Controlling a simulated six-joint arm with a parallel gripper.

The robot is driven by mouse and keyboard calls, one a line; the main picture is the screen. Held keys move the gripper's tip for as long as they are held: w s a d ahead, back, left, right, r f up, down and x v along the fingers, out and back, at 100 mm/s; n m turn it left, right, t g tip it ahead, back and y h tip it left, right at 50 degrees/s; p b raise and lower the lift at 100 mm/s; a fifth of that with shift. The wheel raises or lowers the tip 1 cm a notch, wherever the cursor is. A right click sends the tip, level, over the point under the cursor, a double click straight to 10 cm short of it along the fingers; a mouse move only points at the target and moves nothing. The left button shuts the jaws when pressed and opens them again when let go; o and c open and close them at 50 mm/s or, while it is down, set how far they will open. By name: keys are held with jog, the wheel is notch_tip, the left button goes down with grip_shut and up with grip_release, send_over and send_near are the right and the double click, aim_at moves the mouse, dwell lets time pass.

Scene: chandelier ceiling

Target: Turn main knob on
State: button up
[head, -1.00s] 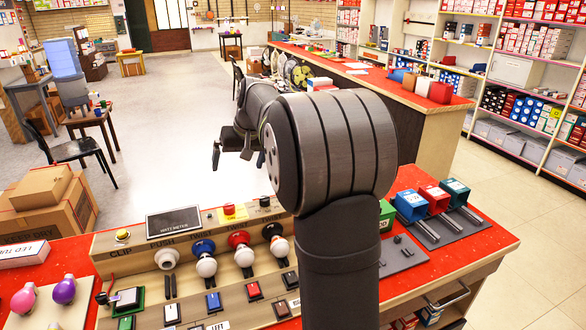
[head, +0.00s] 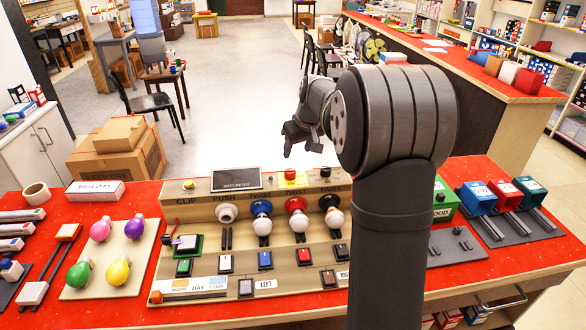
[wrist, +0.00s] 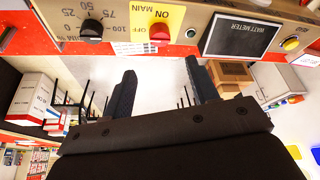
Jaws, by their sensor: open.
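The main knob (wrist: 160,32) is a red knob on a yellow plate marked ON, OFF and MAIN, upside down at the top of the wrist view. I cannot tell its setting. In the head view it is the small yellow and red block (head: 290,175) at the panel's back edge, right of the wattmeter screen. My gripper (wrist: 161,80) is open and empty, its two dark fingers apart and pointing towards the panel. The knob lies between the fingers' directions, beyond the tips and not touched. In the head view my gripper (head: 302,146) hangs behind the panel, partly hidden by my arm.
The wattmeter (wrist: 238,37) sits beside the knob, and a black dial (wrist: 91,30) is on its other side. Bulbs in sockets (head: 262,222) stand in front of it. Cardboard boxes (head: 118,150) are on the floor behind the red bench (head: 145,190).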

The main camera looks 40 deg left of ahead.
aim_at(290, 170)
jog(key=x, duration=1.1)
jog(key=shift+a+f, duration=0.1)
jog(key=shift+a, duration=0.05)
jog(key=c, duration=1)
jog(key=shift+o, duration=0.2)
